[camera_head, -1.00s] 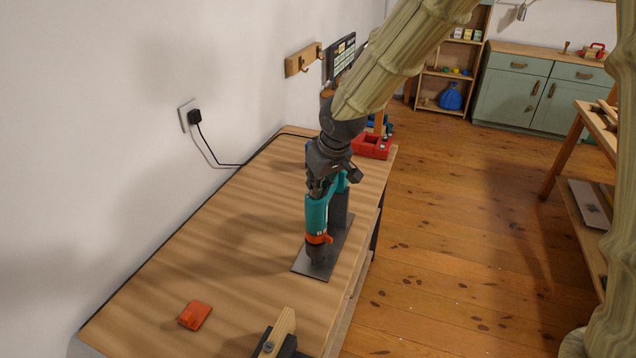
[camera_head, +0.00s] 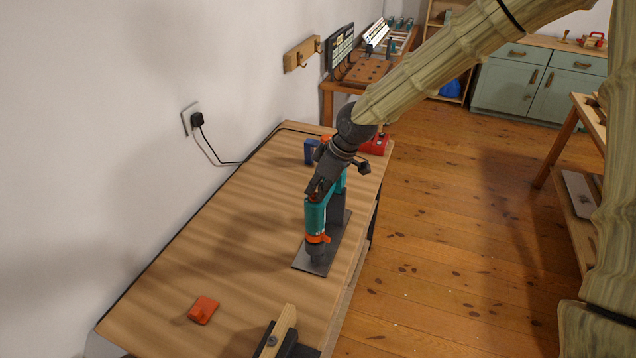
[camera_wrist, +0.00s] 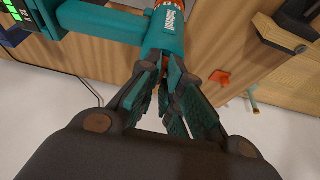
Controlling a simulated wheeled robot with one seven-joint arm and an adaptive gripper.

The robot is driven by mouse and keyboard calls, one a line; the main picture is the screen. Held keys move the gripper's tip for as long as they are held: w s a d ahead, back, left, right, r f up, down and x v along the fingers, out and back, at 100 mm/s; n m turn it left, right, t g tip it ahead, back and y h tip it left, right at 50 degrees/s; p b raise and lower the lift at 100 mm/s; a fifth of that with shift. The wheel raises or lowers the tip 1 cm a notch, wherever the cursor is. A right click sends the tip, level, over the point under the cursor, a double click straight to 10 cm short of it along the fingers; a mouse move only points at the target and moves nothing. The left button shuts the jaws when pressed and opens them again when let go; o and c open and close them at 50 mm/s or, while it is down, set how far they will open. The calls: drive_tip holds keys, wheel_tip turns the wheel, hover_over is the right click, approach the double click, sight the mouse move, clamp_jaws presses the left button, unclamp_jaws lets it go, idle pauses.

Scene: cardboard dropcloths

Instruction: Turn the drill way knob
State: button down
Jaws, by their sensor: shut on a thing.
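The teal drill (camera_head: 316,215) with an orange collar stands nose down on a dark grey base plate (camera_head: 316,264) on the workbench. My gripper (camera_head: 318,196) comes down at a tilt onto the drill's upper end. In the wrist view the drill (camera_wrist: 165,30) runs up from between my gripper's fingers (camera_wrist: 160,85), which are shut on its end. The knob itself is hidden between the fingers, so I cannot tell how far it is turned.
An orange-red piece (camera_head: 203,310) lies on the bench (camera_head: 200,255) at the front left. A wooden-topped clamp (camera_head: 280,330) sits at the near edge. A blue thing (camera_head: 310,150) and a red box (camera_head: 376,144) stand at the far end. The bench left of the drill is clear.

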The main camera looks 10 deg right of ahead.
idle(0.3)
drive_tip(key=c, duration=1.6)
unclamp_jaws()
drive_tip(key=shift+r, duration=0.1)
drive_tip(key=v, duration=1.1)
drive_tip(key=shift+d+r, duration=0.15)
drive_tip(key=shift+r, duration=0.25)
